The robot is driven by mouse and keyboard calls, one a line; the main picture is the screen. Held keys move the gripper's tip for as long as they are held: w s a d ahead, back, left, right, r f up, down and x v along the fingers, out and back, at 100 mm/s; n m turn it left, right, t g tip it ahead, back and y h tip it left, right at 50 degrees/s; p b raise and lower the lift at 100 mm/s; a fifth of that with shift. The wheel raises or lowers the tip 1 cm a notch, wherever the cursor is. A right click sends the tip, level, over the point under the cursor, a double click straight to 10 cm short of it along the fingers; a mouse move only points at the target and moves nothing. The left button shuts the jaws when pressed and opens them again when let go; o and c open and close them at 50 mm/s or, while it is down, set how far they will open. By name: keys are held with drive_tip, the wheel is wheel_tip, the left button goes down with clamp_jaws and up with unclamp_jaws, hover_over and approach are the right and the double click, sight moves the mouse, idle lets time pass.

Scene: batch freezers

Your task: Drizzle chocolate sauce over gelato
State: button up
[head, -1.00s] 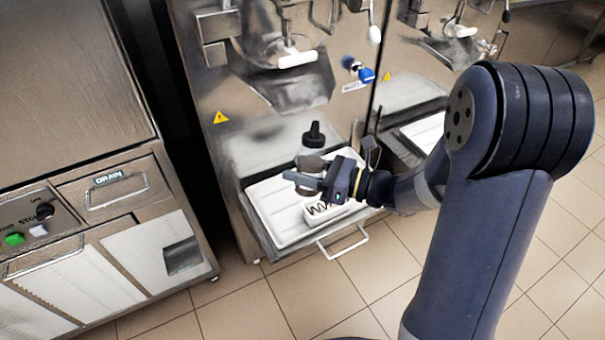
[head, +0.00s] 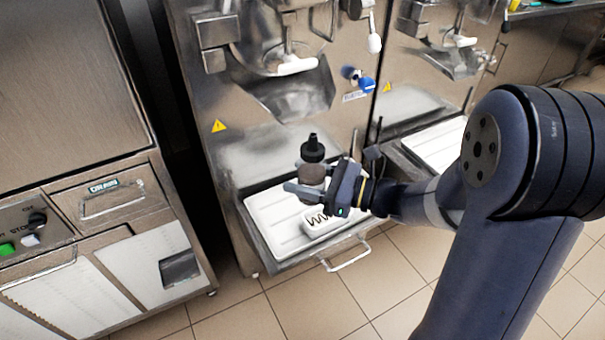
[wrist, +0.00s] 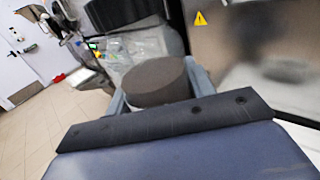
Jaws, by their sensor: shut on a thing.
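My gripper (head: 306,190) is shut on the sauce bottle (head: 312,174), a brown round bottle with a black nozzle cap pointing up in the head view. The bottle is held roughly upright above the drip tray. A white tub of gelato (head: 311,229) stands on the tray just below the gripper, with dark wavy sauce lines across its top. The gripper hides part of the tub and the lower bottle. In the wrist view, the bottle's flat brown round end (wrist: 155,80) shows between the fingers. I cannot see any sauce stream.
The white drip tray (head: 275,221) sits in a steel frame with a front handle (head: 345,255). A second freezer tray (head: 437,148) is to the right. Another steel machine stands left.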

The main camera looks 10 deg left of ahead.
drive_tip(key=s+d, duration=0.6)
drive_tip(key=s, duration=0.7)
drive_tip(key=shift+p, duration=0.45)
drive_tip(key=shift+w, duration=0.1)
